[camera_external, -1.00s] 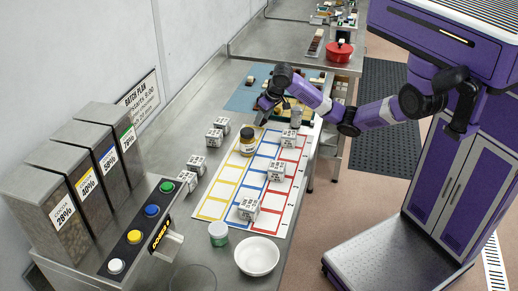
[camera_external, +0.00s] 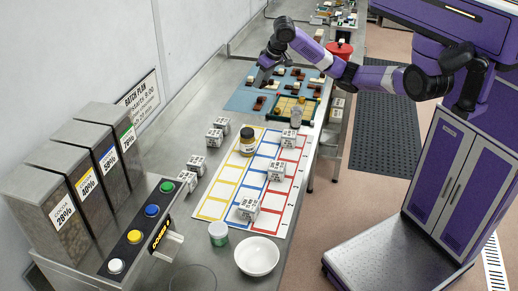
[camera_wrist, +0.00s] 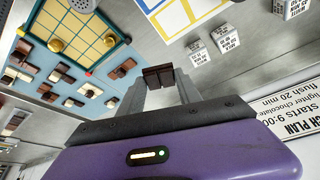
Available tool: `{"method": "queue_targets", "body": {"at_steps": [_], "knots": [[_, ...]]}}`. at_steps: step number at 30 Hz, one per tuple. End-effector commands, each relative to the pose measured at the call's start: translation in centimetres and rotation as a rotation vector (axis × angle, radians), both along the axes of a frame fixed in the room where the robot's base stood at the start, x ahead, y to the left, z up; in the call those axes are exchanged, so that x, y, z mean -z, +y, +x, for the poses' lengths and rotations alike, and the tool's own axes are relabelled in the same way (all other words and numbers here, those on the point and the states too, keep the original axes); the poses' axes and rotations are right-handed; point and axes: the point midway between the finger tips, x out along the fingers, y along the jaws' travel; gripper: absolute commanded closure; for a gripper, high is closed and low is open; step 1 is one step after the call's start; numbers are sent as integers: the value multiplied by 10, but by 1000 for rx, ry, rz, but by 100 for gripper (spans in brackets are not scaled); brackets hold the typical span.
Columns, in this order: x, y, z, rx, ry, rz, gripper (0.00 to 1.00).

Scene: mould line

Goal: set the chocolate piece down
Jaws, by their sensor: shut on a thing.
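In the wrist view my gripper (camera_wrist: 158,84) is shut on a dark brown chocolate piece (camera_wrist: 158,76), held between the fingertips. In the external view my gripper (camera_external: 261,82) is over the left part of the blue mat (camera_external: 237,103); the held piece is too small to make out there. Several brown, dark and white chocolate pieces lie on the mat, which also shows in the wrist view (camera_wrist: 62,72). A green-rimmed yellow tray (camera_external: 293,120) with gold balls sits at the mat's near right; it also shows in the wrist view (camera_wrist: 48,12).
A white sheet (camera_external: 215,208) with yellow, blue and red boxes lies nearer, bearing a jar (camera_external: 247,142) and white labelled cubes. More cubes (camera_external: 196,164) stand on the bare steel to its left. A shaker (camera_external: 296,117) stands by the tray. A red pot (camera_external: 338,52) is farther back.

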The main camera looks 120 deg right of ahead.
Motion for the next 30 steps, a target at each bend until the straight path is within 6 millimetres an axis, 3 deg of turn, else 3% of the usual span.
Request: {"method": "queue_targets", "body": {"at_steps": [5, 8, 14, 21, 25, 30], "knots": [[0, 9, 15, -30, 0, 1, 97], [0, 25, 42, -81, -3, 4, 97], [0, 82, 118, -242, -16, 12, 97], [0, 169, 198, -483, -20, 20, 97], [-1, 212, 227, -603, -19, 21, 97], [-2, 247, 248, -715, -16, 17, 97]]}}
